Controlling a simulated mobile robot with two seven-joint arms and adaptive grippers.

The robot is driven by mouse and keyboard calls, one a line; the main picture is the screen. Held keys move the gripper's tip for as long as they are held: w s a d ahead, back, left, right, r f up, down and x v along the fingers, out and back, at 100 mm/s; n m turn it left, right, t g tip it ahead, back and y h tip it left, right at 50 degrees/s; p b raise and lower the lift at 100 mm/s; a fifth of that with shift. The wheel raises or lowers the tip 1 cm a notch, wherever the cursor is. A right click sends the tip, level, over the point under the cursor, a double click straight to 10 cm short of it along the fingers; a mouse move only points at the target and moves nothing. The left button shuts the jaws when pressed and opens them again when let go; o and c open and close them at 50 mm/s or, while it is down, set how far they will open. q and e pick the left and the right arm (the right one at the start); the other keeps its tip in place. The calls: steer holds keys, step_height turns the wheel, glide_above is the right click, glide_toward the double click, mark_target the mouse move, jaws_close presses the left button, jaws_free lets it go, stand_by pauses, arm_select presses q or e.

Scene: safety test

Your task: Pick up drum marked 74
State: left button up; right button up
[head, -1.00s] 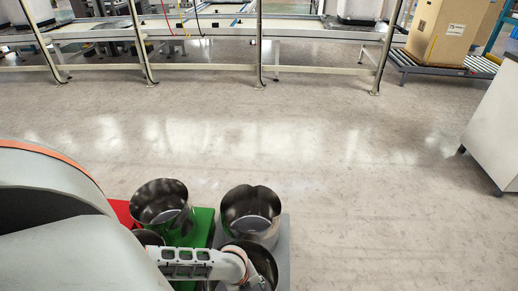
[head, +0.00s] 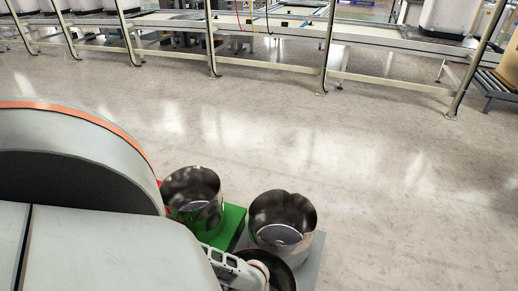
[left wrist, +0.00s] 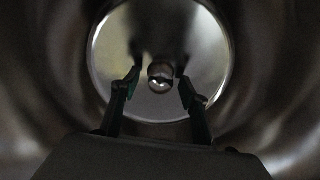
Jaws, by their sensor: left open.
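Three open shiny metal drums stand low in the head view: one at the left (head: 192,213), one to its right (head: 284,236), and one nearer at the bottom edge (head: 282,272), partly cut off and partly covered by my arm. No number 74 can be read on any of them. My left arm reaches to the nearest drum, and its fingers are hidden in the head view. In the left wrist view my left gripper (left wrist: 158,84) is open inside a dark, curved metal wall. A small round shiny shape (left wrist: 160,78) appears between the fingertips, against a bright disc (left wrist: 110,60).
The drums stand on coloured bases, one green (head: 231,224) and one grey (head: 314,262). A railed conveyor line (head: 290,35) crosses the back, with a cardboard box (head: 510,66) at the right. The floor (head: 400,200) between is clear.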

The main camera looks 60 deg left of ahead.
arm_select(q)
steer(key=shift+s+f, duration=0.1)
steer(key=shift+f, duration=0.35)
steer(key=shift+w+r, duration=0.2)
jaws_close()
steer(key=shift+w+r, duration=0.1)
steer(key=shift+r, duration=0.05)
